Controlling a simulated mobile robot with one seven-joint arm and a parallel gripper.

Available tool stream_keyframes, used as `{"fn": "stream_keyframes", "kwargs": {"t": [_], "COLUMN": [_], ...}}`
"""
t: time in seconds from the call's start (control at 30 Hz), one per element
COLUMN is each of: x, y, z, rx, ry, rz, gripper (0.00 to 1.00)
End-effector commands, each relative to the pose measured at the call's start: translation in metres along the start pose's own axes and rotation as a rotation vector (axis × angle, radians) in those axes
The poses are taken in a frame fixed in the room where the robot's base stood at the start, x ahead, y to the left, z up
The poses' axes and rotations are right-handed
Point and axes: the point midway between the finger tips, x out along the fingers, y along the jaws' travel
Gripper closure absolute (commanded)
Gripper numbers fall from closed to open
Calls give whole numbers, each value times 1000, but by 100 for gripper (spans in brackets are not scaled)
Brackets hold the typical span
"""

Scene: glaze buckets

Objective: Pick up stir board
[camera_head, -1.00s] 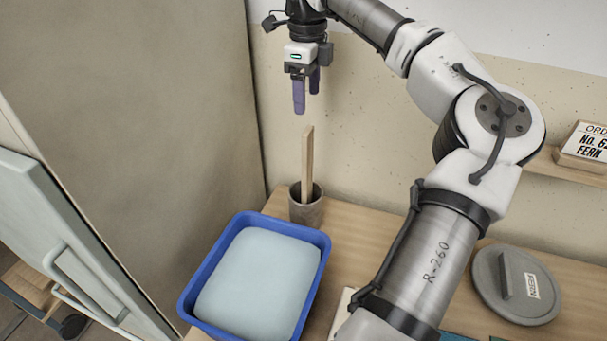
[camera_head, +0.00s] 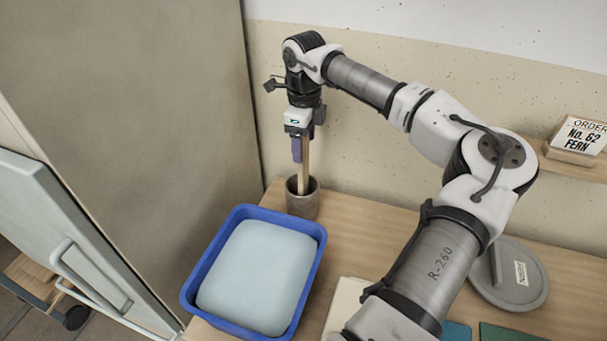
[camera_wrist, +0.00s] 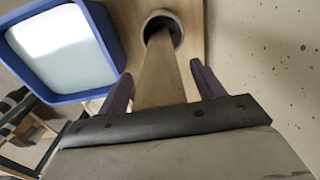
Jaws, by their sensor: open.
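The stir board (camera_head: 304,170) is a flat wooden strip standing upright in a grey cup (camera_head: 302,203) at the back of the table. My gripper (camera_head: 301,157) points down over it, with its purple fingers around the board's upper part. In the wrist view the board (camera_wrist: 160,75) runs between the two open fingers (camera_wrist: 160,90) down into the cup (camera_wrist: 163,24). There is a gap between the board and the fingers there. In the head view the board's top is hidden by my gripper.
A blue tub (camera_head: 194,292) with a pale filling stands in front of the cup. A grey round lid (camera_head: 520,284) lies on the table (camera_head: 372,229) at right. An order sign (camera_head: 578,140) sits on a shelf. A tall grey panel (camera_head: 180,110) rises at left.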

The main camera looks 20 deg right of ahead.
Motion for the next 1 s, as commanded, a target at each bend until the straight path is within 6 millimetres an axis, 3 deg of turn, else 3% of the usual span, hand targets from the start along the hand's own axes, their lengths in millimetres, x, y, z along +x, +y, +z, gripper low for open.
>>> {"fn": "stream_keyframes", "kwargs": {"t": [0.2, 0.63, 1.0], "x": [1, 0, -5], "y": [0, 0, 0], "z": [0, 0, 0], "rx": [0, 0, 1], "ry": [0, 0, 0], "rz": [0, 0, -1], "gripper": [34, 90, 90]}}
